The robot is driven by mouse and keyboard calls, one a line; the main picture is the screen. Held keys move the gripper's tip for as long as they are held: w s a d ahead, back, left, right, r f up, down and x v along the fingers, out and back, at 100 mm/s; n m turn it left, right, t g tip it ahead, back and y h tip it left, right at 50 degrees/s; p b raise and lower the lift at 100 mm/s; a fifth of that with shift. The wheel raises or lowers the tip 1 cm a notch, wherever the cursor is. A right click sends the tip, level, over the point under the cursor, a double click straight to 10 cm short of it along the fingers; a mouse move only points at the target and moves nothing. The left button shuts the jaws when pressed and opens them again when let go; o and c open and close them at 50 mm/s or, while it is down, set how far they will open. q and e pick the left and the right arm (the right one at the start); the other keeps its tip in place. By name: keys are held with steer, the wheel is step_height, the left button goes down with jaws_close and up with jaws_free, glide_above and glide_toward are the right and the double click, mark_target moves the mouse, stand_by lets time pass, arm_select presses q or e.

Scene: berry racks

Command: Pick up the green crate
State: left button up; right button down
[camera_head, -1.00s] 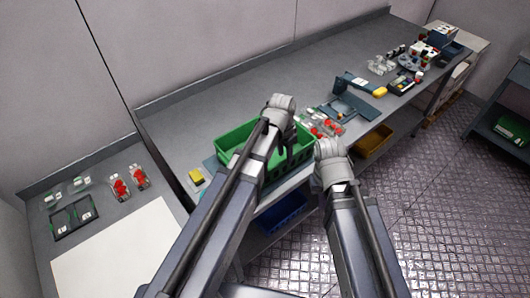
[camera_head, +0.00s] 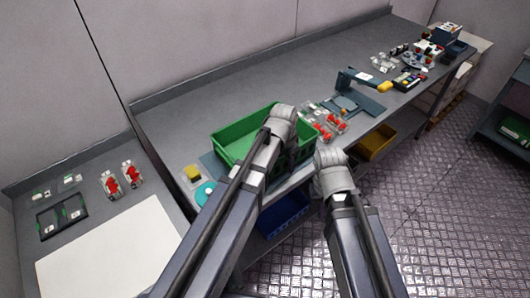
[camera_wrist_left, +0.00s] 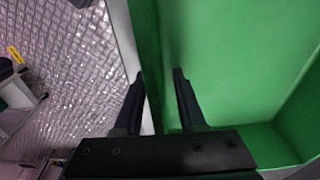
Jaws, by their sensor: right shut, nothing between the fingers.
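The green crate (camera_head: 232,153) stands on the long grey table near its front edge, empty where its inside shows. My left gripper (camera_head: 292,150) is at the crate's near right part; its wrist hides some of the crate. In the left wrist view the fingers of my left gripper (camera_wrist_left: 158,85) are apart, one on each side of the crate's wall (camera_wrist_left: 152,55), with space between them. My right gripper (camera_head: 333,182) is shut and empty, right of the crate and in front of the table; its fingertips are mostly hidden.
Red-and-white parts (camera_head: 329,122) lie right of the crate. A yellow block (camera_head: 192,173) and a teal round thing (camera_head: 205,193) lie left of it. Blue (camera_head: 284,214) and yellow (camera_head: 375,143) bins sit below the tabletop. The table behind the crate is clear.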

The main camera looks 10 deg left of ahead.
arm_select(q)
steer(key=shift+f, duration=0.15)
jaws_close()
stand_by(1.4)
